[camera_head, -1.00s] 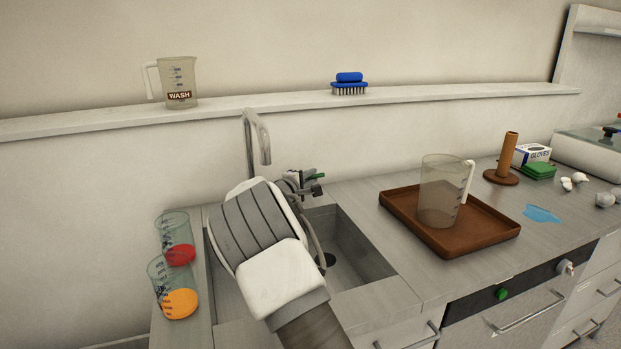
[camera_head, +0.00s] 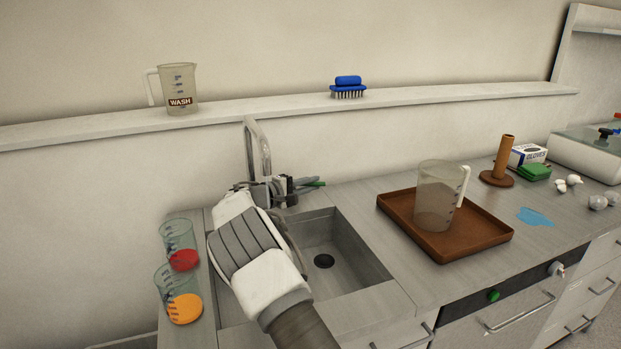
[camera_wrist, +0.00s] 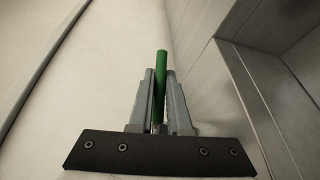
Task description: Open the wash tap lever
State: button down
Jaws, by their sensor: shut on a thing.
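The wash tap (camera_head: 262,150) has a grey spout that rises behind the sink, in front of the back wall. Its green lever (camera_head: 317,183) sticks out to the right of my gripper's fingertips in the head view. In the wrist view the green lever (camera_wrist: 160,85) lies between the two grey fingers. My gripper (camera_wrist: 160,100) is shut on the lever, with a finger on each side and the lever's end beyond the tips. In the head view my gripper (camera_head: 303,184) is at the back of the sink, and my wrist hides the tap's base.
The sink (camera_head: 335,245) is empty below my arm. Beakers with a red ball (camera_head: 184,260) and an orange ball (camera_head: 184,308) stand left of it. A brown tray (camera_head: 480,236) with a clear jug (camera_head: 436,200) is to the right. A WASH jug (camera_head: 178,88) and blue brush (camera_head: 348,86) stand on the shelf.

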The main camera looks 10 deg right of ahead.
jog(key=shift+s+a+m+g+h, duration=0.1)
jog(key=shift+s+m+g+h, duration=0.2)
jog(key=shift+m+g, duration=0.35)
jog(key=shift+s+a+m+g+h, duration=0.15)
jog(key=shift+m+g+h, duration=0.3)
jog(key=shift+g, duration=0.3)
jog(key=shift+s+m+g+h+p, duration=0.3)
jog(key=shift+m+g, duration=0.3)
jog(key=shift+g, duration=0.2)
jog(key=c, duration=0.9)
grip_release()
jog(key=shift+o, duration=0.2)
jog(key=shift+w+n+t+y, duration=0.25)
jog(key=shift+n+t+y, duration=0.2)
jog(key=shift+n+t, duration=0.35)
